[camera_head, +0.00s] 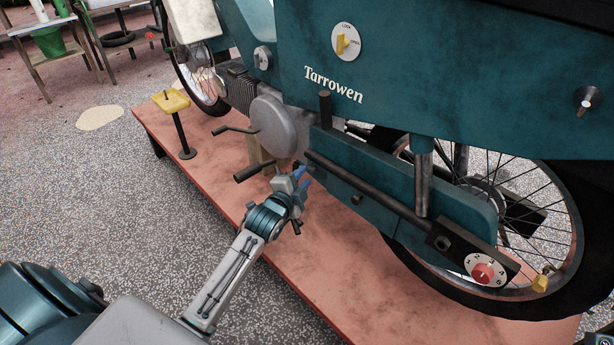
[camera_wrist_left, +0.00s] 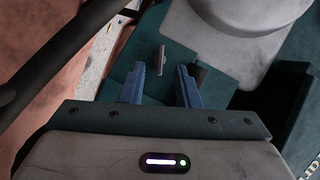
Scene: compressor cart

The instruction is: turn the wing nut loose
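In the left wrist view a thin grey upright piece (camera_wrist_left: 161,58) stands off a teal panel, just beyond and between my finger tips. It looks like the wing nut seen edge on, but I cannot be sure. My left gripper (camera_wrist_left: 160,72) is open there, its two blue fingers apart with a gap on each side of the piece. In the head view my left gripper (camera_head: 300,174) is at the lower side of the motorcycle, below the round grey engine cover (camera_head: 272,125). It hides that piece there.
A dark pedal bar (camera_head: 254,171) lies close left of my left gripper, and a long dark pipe (camera_head: 365,185) runs to its right. A yellow-topped stand (camera_head: 171,102) is on the red platform (camera_head: 330,270).

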